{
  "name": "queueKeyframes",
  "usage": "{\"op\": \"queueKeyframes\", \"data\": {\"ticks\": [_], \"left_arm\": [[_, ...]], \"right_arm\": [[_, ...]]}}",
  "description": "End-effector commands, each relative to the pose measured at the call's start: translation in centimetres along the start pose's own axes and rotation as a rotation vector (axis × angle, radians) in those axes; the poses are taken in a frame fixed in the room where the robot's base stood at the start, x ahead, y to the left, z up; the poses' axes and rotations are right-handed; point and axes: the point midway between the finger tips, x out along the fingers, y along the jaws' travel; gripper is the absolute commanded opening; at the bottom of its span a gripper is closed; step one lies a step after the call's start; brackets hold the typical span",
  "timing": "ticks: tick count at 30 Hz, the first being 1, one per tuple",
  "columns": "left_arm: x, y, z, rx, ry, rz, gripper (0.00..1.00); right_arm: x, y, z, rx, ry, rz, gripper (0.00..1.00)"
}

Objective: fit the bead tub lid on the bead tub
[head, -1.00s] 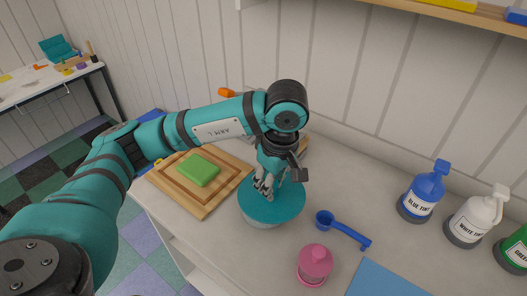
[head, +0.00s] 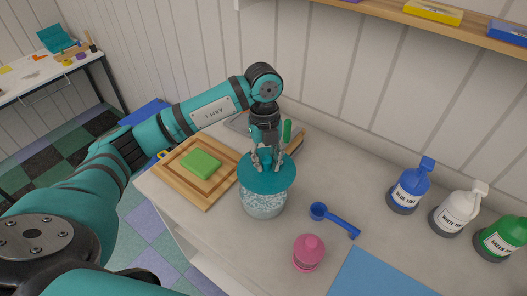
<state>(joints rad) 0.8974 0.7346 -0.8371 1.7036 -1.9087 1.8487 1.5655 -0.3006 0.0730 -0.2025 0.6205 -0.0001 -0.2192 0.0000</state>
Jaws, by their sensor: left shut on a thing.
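The bead tub (head: 264,204) is a clear round tub filled with pale blue and white beads, standing on the counter near the middle of the head view. The bead tub lid (head: 284,178) is a teal disc at the top of the tub, covering its mouth from this angle. I cannot tell whether it is seated or slightly above the rim. My left gripper (head: 268,166) points down from above and is shut on the lid at its top middle. The tub's rim is hidden by the lid. My right gripper is not in view.
A wooden board (head: 206,200) with a green block (head: 201,163) lies left of the tub. Tint bottles (head: 408,190) stand farther right. A shelf (head: 400,17) runs above.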

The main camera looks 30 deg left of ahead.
Motion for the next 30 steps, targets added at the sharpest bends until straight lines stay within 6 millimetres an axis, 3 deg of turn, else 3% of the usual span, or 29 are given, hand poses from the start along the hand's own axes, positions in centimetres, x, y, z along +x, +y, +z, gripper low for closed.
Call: {"op": "queueKeyframes", "data": {"ticks": [3,10,15,30], "left_arm": [[-0.2,0.2,0.5,-0.268,0.002,-0.031,0.00],[0.0,0.3,1.2,-0.595,0.000,-0.072,0.00],[0.1,0.4,1.3,-0.668,-0.001,-0.081,0.00],[0.7,0.3,1.4,-0.676,0.006,-0.082,0.00]], "right_arm": [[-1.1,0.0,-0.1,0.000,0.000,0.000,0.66],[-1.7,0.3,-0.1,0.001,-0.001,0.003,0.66],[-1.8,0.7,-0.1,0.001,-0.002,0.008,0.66],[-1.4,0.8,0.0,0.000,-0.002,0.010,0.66]]}}
